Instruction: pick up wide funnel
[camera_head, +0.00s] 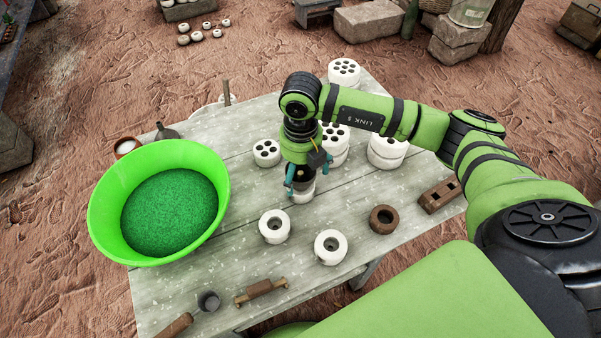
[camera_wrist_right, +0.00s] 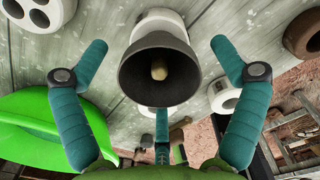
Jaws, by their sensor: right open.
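The wide funnel (camera_wrist_right: 150,72) is dark grey, with its round mouth facing the right wrist camera and a pale knob or opening in its middle. It sits on a white ceramic piece (camera_wrist_right: 160,18). In the head view the funnel is a dark shape (camera_head: 302,173) mostly hidden under my right gripper (camera_head: 304,180), above the white piece (camera_head: 303,194). My right gripper is open, with its teal fingers spread around the funnel and not visibly closed on it. My left gripper is not in view.
A green basin of green grains (camera_head: 105,222) stands at the left of the table (camera_head: 240,210). A small dark funnel-like piece (camera_head: 166,133) is behind it. White rings (camera_head: 330,247), a brown ring (camera_head: 383,219), a grey cup (camera_head: 208,301) and perforated white cylinders (camera_head: 266,152) stand around.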

